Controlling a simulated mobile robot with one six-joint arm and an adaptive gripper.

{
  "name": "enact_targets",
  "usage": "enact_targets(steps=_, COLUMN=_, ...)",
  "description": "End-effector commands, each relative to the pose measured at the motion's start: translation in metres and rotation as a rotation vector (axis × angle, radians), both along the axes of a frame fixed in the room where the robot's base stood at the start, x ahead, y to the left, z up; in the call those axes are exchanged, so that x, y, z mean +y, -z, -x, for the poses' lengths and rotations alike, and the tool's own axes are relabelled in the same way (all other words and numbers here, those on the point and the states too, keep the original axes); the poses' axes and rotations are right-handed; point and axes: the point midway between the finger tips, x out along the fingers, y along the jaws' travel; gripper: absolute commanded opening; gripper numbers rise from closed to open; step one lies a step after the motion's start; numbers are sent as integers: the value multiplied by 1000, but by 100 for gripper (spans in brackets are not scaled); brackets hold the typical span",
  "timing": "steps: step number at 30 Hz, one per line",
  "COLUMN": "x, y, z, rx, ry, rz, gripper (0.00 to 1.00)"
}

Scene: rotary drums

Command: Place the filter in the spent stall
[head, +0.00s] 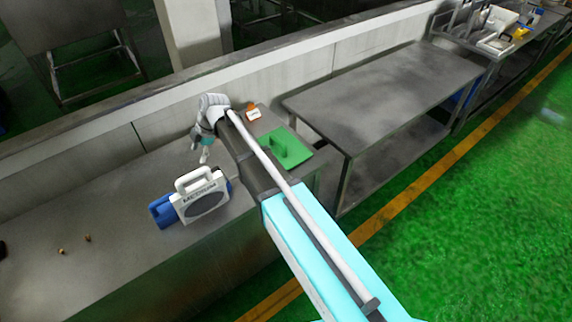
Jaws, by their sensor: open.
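A white block with a top handle, a dark oval face and printed lettering (202,195) stands upright on the metal counter. It looks like the filter, but I cannot be sure. A blue piece (163,211) shows at its left, partly hidden behind it. A green plate with a raised upright part (290,149) lies farther back on the counter, right of my arm. A small orange and white label (253,113) stands behind it. I cannot tell which of these is the spent stall. My gripper (201,152) is open and empty, above the counter behind the white block.
The metal counter (100,225) is mostly clear at left, with two small brown pieces (74,245) on it. A low wall (160,125) runs behind. An empty steel table (385,95) stands at right. My arm crosses the middle and hides some counter.

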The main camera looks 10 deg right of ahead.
Motion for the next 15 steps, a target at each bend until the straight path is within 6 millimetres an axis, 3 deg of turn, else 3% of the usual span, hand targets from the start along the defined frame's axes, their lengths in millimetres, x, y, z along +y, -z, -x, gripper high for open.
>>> enact_targets(steps=5, x=-16, y=1, z=2, rx=21, ry=63, rz=17, gripper=68)
enact_targets(steps=8, x=-37, y=3, z=5, rx=50, ry=155, rz=39, gripper=68)
enact_targets(steps=15, x=-117, y=8, z=20, rx=160, ry=527, rz=121, gripper=68)
